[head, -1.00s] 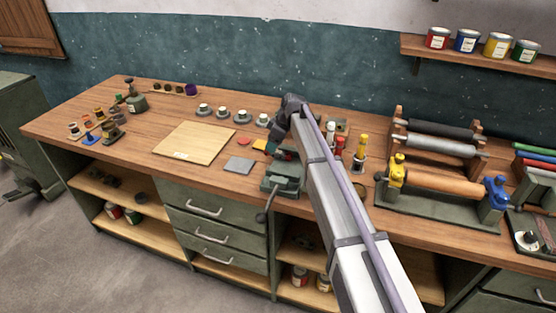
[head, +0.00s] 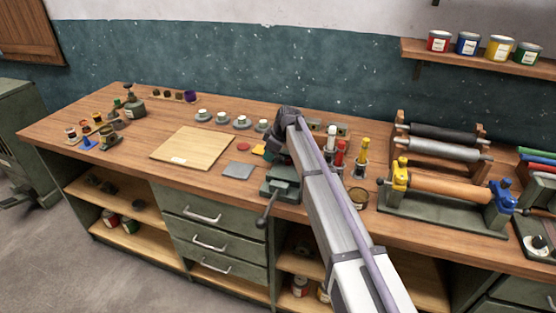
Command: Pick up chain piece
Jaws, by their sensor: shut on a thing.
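My arm reaches from the bottom right over the bench, its dark wrist at the top bending down. My gripper (head: 272,154) is a small dark shape below the wrist, just above the green vise (head: 282,180), partly covered by my arm. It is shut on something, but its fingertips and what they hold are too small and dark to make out. I cannot pick out a chain piece clearly anywhere in the view.
A pale board (head: 190,148), a grey square plate (head: 238,170) and a red disc (head: 243,146) lie left of the vise. Several white cups (head: 222,118) stand behind. A roller stand (head: 445,205) and red and yellow bottles (head: 361,150) are on the right.

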